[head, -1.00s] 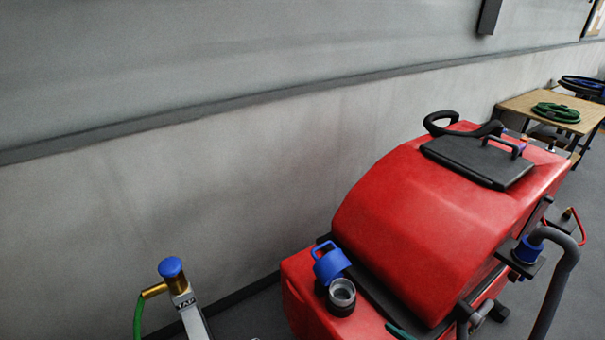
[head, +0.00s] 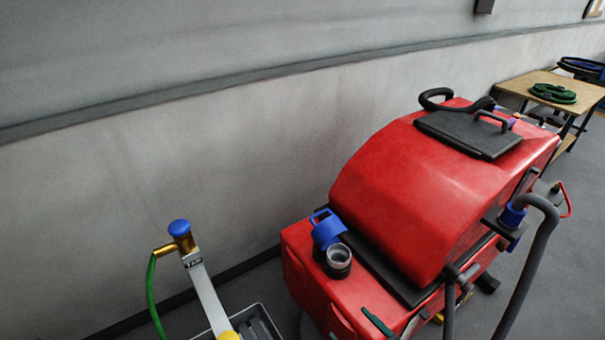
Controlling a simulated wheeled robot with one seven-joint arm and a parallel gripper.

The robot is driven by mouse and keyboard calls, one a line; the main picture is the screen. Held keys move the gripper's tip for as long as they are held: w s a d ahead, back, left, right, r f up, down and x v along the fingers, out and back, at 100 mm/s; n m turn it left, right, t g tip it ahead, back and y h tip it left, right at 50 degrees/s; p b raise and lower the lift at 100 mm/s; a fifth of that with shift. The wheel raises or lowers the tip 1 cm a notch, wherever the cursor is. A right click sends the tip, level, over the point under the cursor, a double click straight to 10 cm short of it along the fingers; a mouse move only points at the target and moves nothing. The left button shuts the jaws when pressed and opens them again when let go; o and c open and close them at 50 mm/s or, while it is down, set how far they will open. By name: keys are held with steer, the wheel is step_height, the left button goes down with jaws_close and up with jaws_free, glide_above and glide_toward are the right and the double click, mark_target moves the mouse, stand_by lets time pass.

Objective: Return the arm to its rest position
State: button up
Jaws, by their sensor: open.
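My arm and my gripper do not show in the head view. The red scrubber machine (head: 395,200) stands right of centre, with a black lid (head: 470,133) on top. At its near left corner a blue cap (head: 327,232) is tilted up beside a dark round filler neck (head: 338,258), whose mouth is uncovered.
A tap post (head: 208,295) with a blue knob (head: 179,228) and green hose (head: 152,300) stands at lower left, beside a grey tray (head: 268,313). A grey hose (head: 527,262) bends down at right. A wooden table (head: 527,82) holds a coiled green hose (head: 552,93).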

steer(key=s+a+f+n+h, duration=0.6)
steer(key=s+a+f+n, duration=0.35)
steer(key=s, duration=0.25)
steer(key=s+a+r+n+t, duration=0.3)
steer(key=s+r+n, duration=1)
steer(key=n, duration=0.5)
steer(key=shift+s+a+r, duration=0.35)
steer(key=shift+s+a, duration=0.1)
steer(key=shift+s, duration=0.8)
